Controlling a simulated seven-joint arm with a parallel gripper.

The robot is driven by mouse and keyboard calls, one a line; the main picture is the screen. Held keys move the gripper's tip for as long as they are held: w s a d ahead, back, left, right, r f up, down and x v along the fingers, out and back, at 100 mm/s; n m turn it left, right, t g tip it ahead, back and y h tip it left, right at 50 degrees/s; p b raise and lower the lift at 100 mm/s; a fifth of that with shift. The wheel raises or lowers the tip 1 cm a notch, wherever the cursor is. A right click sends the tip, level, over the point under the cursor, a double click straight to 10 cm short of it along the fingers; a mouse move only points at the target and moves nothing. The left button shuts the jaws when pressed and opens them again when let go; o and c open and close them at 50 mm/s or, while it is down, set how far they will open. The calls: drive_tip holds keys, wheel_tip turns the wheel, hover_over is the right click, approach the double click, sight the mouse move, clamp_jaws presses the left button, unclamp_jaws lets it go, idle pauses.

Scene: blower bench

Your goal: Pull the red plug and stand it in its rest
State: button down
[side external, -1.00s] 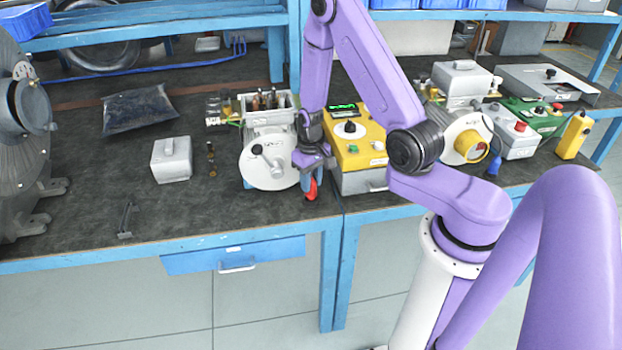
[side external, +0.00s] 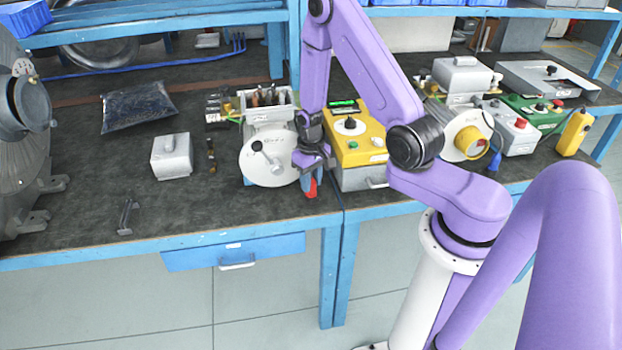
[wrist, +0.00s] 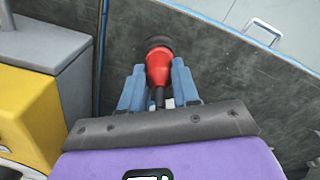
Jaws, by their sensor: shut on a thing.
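The red plug (wrist: 158,68) has a dark round end and sits between the blue fingertips of my gripper (wrist: 158,84) in the wrist view. My gripper is shut on it. A dark cable or stem runs from the plug back between the fingers. In the side external view my gripper (side external: 311,178) points down beside the white-faced round machine (side external: 268,158), near the bench's front edge, with a little of the red plug (side external: 313,189) showing. I cannot tell whether the plug touches a socket. A small grey bracket (side external: 127,215), possibly the rest, stands at the front left.
A yellow control box (side external: 358,145) stands close to the right of my gripper. The bench between the bracket and the white-faced machine is mostly clear.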

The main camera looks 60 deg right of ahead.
drive_tip(key=shift+f, duration=0.25)
drive_tip(key=c, duration=0.8)
unclamp_jaws()
drive_tip(key=shift+o, duration=0.2)
wheel_tip(320, 180, up, 18)
drive_tip(key=shift+f, duration=0.25)
